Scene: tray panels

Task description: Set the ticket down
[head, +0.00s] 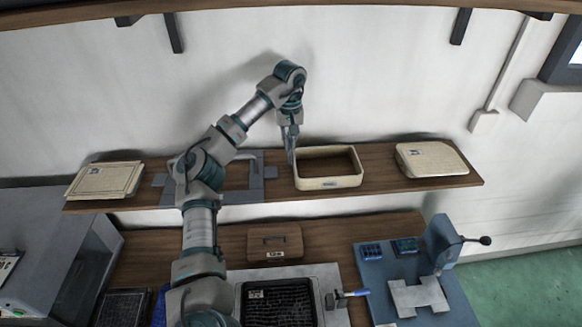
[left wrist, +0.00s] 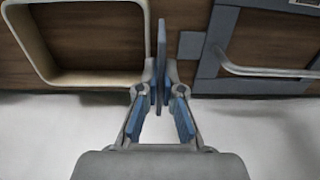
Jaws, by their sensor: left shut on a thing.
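My left gripper (head: 289,134) hangs over the wall shelf, beside the left end of an open cream tray. It is shut on the ticket (head: 291,157), a thin blue-grey piece seen nearly edge-on and pointing down. In the left wrist view the ticket (left wrist: 161,45) stands out beyond the fingertips of the gripper (left wrist: 160,90), between the cream tray (left wrist: 85,80) and a grey frame (left wrist: 208,62). I cannot tell whether its lower end touches the shelf. The tray (head: 330,184) looks empty inside. My right gripper is not in view.
The wooden shelf (head: 385,180) also carries the grey frame with a handle (head: 257,190) and closed cream boxes at left (head: 105,180) and right (head: 432,159). Below are a wooden drawer (head: 273,240), a black mesh tray (head: 279,305) and a blue lever fixture (head: 440,255). The wall is close behind.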

